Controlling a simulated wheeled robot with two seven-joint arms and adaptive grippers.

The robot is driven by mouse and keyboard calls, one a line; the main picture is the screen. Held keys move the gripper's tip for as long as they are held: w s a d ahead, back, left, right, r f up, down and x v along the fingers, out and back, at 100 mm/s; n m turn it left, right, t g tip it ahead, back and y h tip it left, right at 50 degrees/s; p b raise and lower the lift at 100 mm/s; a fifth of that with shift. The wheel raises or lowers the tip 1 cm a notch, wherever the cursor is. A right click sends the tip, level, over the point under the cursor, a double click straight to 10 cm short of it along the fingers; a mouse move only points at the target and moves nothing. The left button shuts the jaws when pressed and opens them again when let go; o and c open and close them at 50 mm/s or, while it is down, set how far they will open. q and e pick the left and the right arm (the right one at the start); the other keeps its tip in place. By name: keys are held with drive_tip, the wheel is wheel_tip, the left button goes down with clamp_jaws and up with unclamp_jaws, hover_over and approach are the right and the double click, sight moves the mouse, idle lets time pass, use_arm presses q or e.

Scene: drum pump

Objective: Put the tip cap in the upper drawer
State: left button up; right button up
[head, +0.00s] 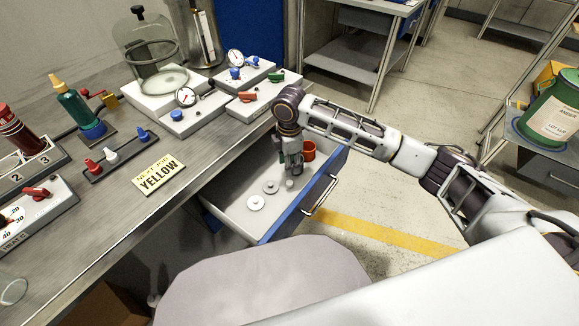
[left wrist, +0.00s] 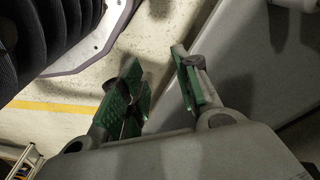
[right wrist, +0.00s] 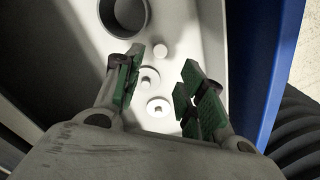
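The upper drawer (head: 235,222) is pulled open under the bench, with a blue front (right wrist: 275,75). My right gripper (head: 291,168) points down into the drawer. In the right wrist view (right wrist: 160,88) its fingers are apart with nothing gripped. My left gripper (left wrist: 160,85) is open and empty, away from the drawer.
An orange-red cup (head: 308,151) stands in the drawer's far corner, close to my right gripper. The bench (head: 215,150) carries gauge boxes (head: 190,108), a glass jar (head: 150,50), bottles and a yellow sign (head: 158,175). A green drum (head: 555,110) stands at the right.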

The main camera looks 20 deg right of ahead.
use_arm(q)
drive_tip(key=shift+a+f, duration=0.25)
drive_tip(key=shift+f, duration=0.75)
use_arm(e)
drive_tip(key=shift+r, duration=1.3)
